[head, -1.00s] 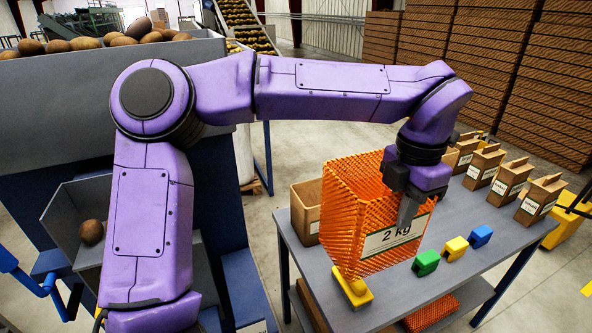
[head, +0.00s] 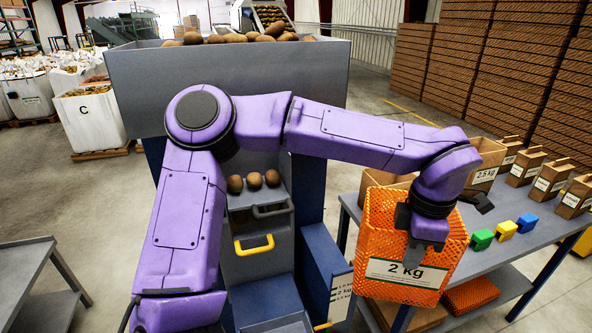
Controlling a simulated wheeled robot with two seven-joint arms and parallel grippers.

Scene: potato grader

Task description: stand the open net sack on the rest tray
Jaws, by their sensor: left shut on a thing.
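The open net sack (head: 385,220) is orange mesh with a white "2 kg" label and stands upright with its mouth up. My left gripper (head: 413,252) is shut on its near wall at the label, one finger showing outside. The sack hangs in front of the table's left end, with its lower part over the near edge in the picture. A grey ledge with potatoes (head: 254,181) and a yellow handle (head: 254,245) show on the grader's front. I cannot tell for sure which surface is the rest tray; blue and grey parts (head: 272,300) lie below. My right gripper is not in view.
The grader hopper (head: 230,80) stands behind my arm. Another grey table (head: 25,275) is at left.

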